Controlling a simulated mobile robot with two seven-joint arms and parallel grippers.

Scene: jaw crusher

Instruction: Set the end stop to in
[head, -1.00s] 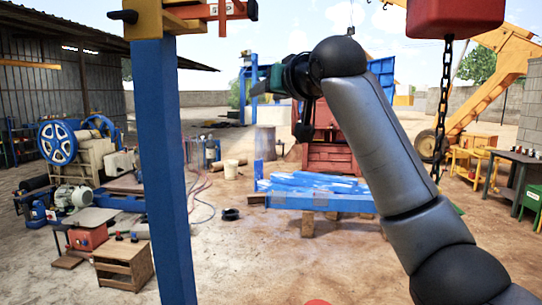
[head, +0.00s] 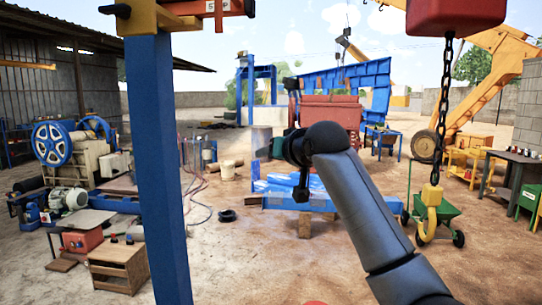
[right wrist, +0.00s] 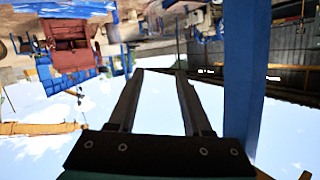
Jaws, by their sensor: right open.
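A red-orange stop piece (head: 218,8) with partly hidden lettering sits at the top edge of the head view. It is beside a yellow block (head: 165,18) with a black knob (head: 115,10) on its left, on top of a blue post (head: 155,150). Its upper part is cut off, so I cannot tell its setting. My right arm reaches up from the lower right. Its gripper is mostly hidden behind the wrist, lower and to the right of the stop piece. In the right wrist view, my right gripper (right wrist: 160,74) is open and empty, apart from everything. My left gripper is out of view.
A red hoist block (head: 455,14) hangs at the upper right, with a chain (head: 440,120) and yellow hook (head: 432,218). A blue post (right wrist: 245,80) stands right of the fingers in the right wrist view. Open air lies between post and arm.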

